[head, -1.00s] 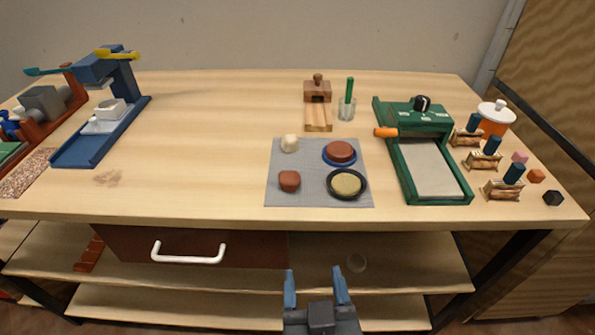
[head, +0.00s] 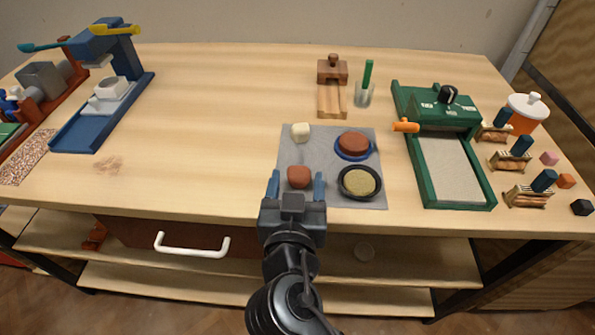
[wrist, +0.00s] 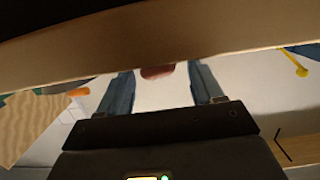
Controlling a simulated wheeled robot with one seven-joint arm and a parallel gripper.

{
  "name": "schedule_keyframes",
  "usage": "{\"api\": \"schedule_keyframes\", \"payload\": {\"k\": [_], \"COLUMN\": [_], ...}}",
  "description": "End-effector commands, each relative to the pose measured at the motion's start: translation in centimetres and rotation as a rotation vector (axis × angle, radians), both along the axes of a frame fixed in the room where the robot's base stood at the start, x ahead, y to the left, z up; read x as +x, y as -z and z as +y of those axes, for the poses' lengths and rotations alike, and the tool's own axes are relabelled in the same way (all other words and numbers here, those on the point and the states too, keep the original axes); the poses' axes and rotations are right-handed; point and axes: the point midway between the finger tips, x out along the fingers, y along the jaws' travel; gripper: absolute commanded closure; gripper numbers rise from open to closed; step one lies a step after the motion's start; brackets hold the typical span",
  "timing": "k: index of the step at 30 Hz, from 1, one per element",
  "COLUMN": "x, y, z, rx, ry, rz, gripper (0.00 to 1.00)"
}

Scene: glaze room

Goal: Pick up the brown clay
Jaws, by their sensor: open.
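The brown clay (head: 299,177) is a small reddish-brown lump on the front left of a grey mat (head: 325,150). My gripper (head: 296,182) is open and empty, at the table's front edge. In the head view its two blue fingers appear on either side of the lump, but how far it is from the clay in depth is unclear. In the wrist view the clay (wrist: 157,72) shows partly between the fingers, its upper part hidden behind the pale table edge (wrist: 230,40).
A cream lump (head: 300,132), a reddish disc (head: 354,142) on a blue dish and a black dish (head: 345,192) with tan contents share the mat. A green slab roller (head: 419,170) stands to the right. A white-handled drawer (head: 140,232) sits below.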

Motion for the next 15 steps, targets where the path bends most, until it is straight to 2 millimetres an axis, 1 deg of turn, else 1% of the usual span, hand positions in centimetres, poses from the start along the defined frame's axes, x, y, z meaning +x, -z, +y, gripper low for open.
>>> {"api": "schedule_keyframes", "payload": {"k": [1, 3, 6, 14, 15], "x": [0.8, 1.8, 2.6, 2.9, 2.9], "y": [-0.4, -0.1, 0.2, 0.3, 0.3], "z": [0.1, 0.0, -0.1, -0.1, -0.1], "rx": [-0.001, -0.001, -0.001, 0.000, 0.000], "ry": [0.001, 0.001, 0.000, -0.002, -0.002], "rz": [0.000, 0.000, 0.000, 0.000, 0.000], "gripper": [0.34, 0.34, 0.34, 0.34, 0.36]}}
